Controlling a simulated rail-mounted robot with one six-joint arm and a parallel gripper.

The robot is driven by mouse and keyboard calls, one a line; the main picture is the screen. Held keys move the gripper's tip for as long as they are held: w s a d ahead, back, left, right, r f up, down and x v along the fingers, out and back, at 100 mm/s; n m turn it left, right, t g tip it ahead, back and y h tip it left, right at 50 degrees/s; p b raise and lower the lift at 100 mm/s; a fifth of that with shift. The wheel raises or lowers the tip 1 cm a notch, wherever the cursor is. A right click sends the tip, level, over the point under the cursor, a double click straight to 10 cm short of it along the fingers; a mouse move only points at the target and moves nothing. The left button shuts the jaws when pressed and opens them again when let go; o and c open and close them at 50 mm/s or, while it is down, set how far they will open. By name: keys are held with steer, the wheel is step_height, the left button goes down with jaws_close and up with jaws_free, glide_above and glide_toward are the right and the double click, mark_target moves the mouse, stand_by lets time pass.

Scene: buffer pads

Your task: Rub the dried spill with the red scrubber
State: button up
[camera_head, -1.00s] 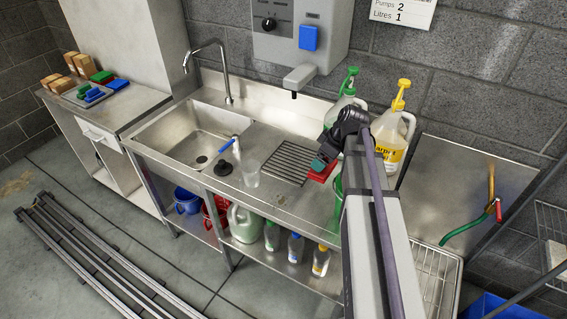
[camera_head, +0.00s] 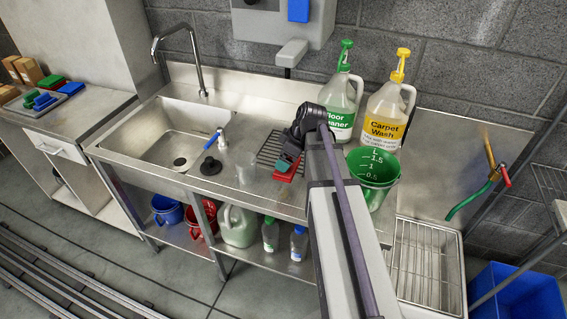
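My gripper (camera_head: 288,158) is small in this view and points down over the steel counter. A red block, which looks like the red scrubber (camera_head: 287,174), is at its fingertips, with a teal part just above it. The gripper appears shut on it. The scrubber is at the front right of the black ribbed mat (camera_head: 268,147). I cannot tell whether it touches the counter. My arm hides part of the counter to the right of it. I cannot make out a dried spill in the present view.
A clear cup (camera_head: 246,168) and black plug (camera_head: 211,166) are to the left, beside the sink (camera_head: 160,132). A tray (camera_head: 70,88) holds colored pads.

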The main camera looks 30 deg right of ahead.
steer(key=shift+s+f, duration=0.1)
steer(key=shift+f, duration=0.05)
step_height(320, 180, down, 6)
steer(key=b, duration=0.6)
steer(key=shift+r, duration=0.25)
steer(key=shift+f+b, duration=0.95)
steer(key=shift+f, duration=0.05)
steer(key=shift+a, duration=0.1)
steer(key=shift+s+a+r, duration=0.15)
steer(key=shift+s+a, duration=1.2)
steer(key=shift+a, duration=0.05)
steer(key=shift+s+a, duration=1.4)
steer(key=shift+a, duration=0.05)
steer(key=shift+w, duration=0.1)
